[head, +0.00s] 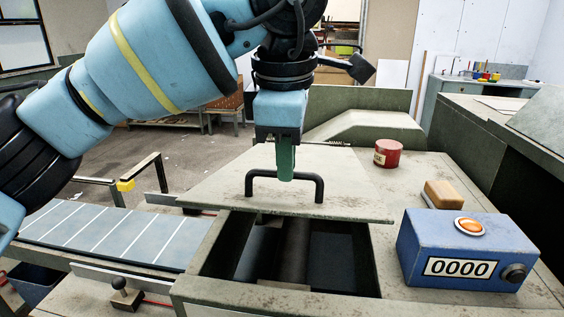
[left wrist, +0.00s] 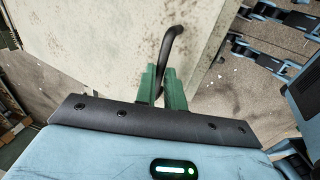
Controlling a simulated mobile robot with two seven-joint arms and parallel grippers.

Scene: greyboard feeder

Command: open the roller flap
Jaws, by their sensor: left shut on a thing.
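The roller flap (head: 225,185) is a worn grey-green plate with a black bar handle (head: 320,190). Its hinges show at the far edge. Its near edge stands raised over a dark opening (head: 330,250), so the flap is tilted partly open. A dark roller shows inside the opening. My left gripper (head: 286,175) comes down from above, its green fingers shut on the handle's middle. In the left wrist view, the green fingers (left wrist: 163,88) close around the black handle (left wrist: 168,48), with the flap's pale face behind. My right gripper is in neither view.
A blue counter box (head: 410,245) reading 0000, with an orange button, stands right of the opening. Behind it are a tan-topped block (head: 444,195) and a red tin (head: 388,153). A striped conveyor belt (head: 100,235) lies left, with a small black knob (head: 125,295) near its front.

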